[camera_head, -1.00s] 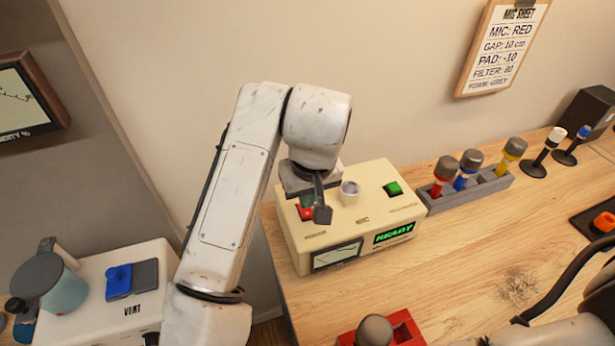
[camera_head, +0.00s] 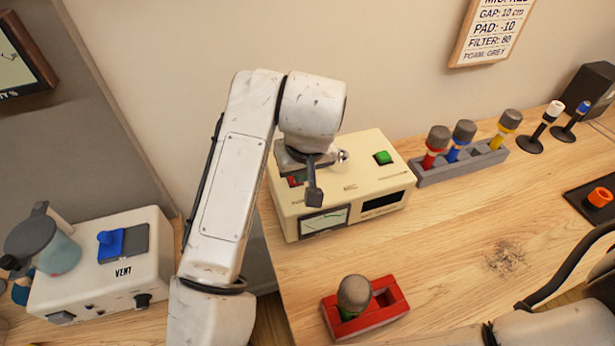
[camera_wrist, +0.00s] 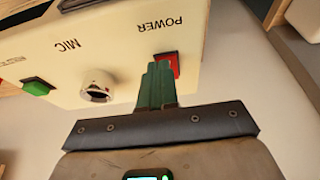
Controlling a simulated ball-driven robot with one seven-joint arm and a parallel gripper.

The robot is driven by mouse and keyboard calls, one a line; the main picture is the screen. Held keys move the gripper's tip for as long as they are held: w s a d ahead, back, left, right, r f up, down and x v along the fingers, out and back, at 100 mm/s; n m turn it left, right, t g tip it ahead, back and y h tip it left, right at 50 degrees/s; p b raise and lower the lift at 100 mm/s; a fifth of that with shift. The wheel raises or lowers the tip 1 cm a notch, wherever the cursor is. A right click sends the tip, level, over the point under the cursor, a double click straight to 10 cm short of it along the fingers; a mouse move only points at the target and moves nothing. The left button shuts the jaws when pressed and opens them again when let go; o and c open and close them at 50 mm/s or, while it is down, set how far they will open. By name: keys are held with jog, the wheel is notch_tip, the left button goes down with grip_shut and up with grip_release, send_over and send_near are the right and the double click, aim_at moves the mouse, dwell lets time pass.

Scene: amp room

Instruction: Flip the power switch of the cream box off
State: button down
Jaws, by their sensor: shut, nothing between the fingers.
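The cream box (camera_head: 350,205) stands on the wooden table, with a dial meter (camera_head: 325,221) and a dark display (camera_head: 381,203) on its front. Its red power switch (camera_head: 293,181) is partly hidden by my gripper (camera_head: 314,194) in the head view. In the wrist view, the red switch (camera_wrist: 174,62) sits beside the POWER label, and my shut, empty gripper (camera_wrist: 158,72) is right at it, overlapping its edge. I cannot tell if they touch.
A grey rack (camera_head: 460,165) with several coloured microphones stands right of the box. A red holder (camera_head: 368,318) with a grey-topped microphone is in front. A white VENT box (camera_head: 75,285) is at left.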

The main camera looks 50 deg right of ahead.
jog(key=shift+w+f, duration=0.2)
jog(key=shift+w, duration=0.25)
jog(key=shift+w+a+r, duration=0.15)
jog(key=shift+w+a, duration=0.05)
jog(key=shift+w, duration=0.1)
jog(key=shift+w+d+r+p, duration=0.2)
jog(key=shift+w+d+p, duration=0.2)
jog(key=shift+w+p, duration=0.05)
